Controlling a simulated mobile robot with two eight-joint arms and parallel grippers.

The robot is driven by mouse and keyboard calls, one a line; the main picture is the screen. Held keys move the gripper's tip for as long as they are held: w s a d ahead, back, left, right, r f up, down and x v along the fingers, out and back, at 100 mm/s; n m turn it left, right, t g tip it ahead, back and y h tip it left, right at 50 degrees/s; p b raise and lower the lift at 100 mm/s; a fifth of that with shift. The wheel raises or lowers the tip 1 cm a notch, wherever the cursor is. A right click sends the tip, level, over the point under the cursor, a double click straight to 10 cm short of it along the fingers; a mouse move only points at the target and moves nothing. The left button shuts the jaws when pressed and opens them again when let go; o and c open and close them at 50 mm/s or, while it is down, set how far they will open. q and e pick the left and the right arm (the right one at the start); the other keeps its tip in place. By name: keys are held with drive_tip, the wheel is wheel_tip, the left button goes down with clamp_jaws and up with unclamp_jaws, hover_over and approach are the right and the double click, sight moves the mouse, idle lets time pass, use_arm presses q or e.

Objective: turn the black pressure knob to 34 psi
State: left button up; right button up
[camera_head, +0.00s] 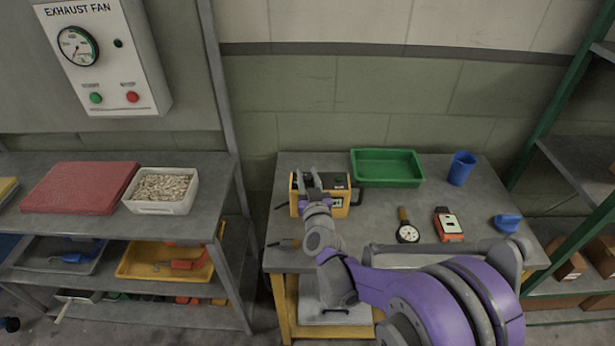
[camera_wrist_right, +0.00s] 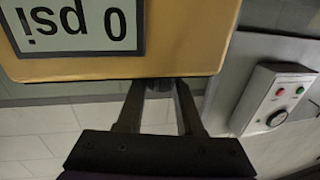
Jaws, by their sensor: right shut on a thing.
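A yellow device (camera_head: 356,196) with dark trim stands at the back left of the grey workbench. In the right wrist view its yellow body (camera_wrist_right: 185,62) fills the top, and an upside-down display (camera_wrist_right: 70,28) reads 0 psi. My right gripper (camera_head: 309,180) is at the device's left part. In the right wrist view my right gripper (camera_wrist_right: 160,84) has its two fingers at the device's edge, shut on the small dark knob (camera_wrist_right: 158,90) between them. The knob is mostly hidden by the fingers, and its marking cannot be read. My left gripper is not in view.
Behind the device lies a green tray (camera_head: 387,180), with a blue cup (camera_head: 461,168) to its right. A round gauge (camera_head: 408,233), a red meter (camera_head: 448,224) and a blue object (camera_head: 507,222) lie on the workbench (camera_head: 425,206). The exhaust fan panel (camera_head: 137,62) hangs at left.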

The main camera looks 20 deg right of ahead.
clamp_jaws()
drive_tip(key=shift+b, duration=0.3)
idle(0.3)
drive_tip(key=shift+f+m+h+b, duration=0.15)
drive_tip(key=shift+m+h+b, duration=0.3)
drive_tip(key=shift+b, duration=0.25)
drive_tip(key=m+h+b, duration=0.1)
drive_tip(key=h+b, duration=0.1)
drive_tip(key=m+g+h+b, duration=0.1)
drive_tip(key=m+h+b, duration=0.1)
drive_tip(key=b, duration=0.1)
drive_tip(key=shift+a+f+g+h, duration=0.1)
drive_tip(key=shift+a+g+h, duration=0.1)
drive_tip(key=shift+g+h, duration=0.15)
drive_tip(key=shift+m+g+h+b, duration=0.6)
drive_tip(key=shift+m+h, duration=0.25)
drive_tip(key=shift+h, duration=0.35)
drive_tip(key=shift+r+m+g+h, duration=0.2)
drive_tip(key=shift+m+g+h, duration=0.75)
drive_tip(key=shift+h, duration=0.25)
drive_tip(key=m+g+h, duration=0.4)
drive_tip(key=g, duration=0.1)
drive_tip(key=shift+d+m+g, duration=0.1)
drive_tip(key=shift+m+g, duration=0.25)
drive_tip(key=shift+g, duration=0.05)
drive_tip(key=shift+g+p, duration=0.3)
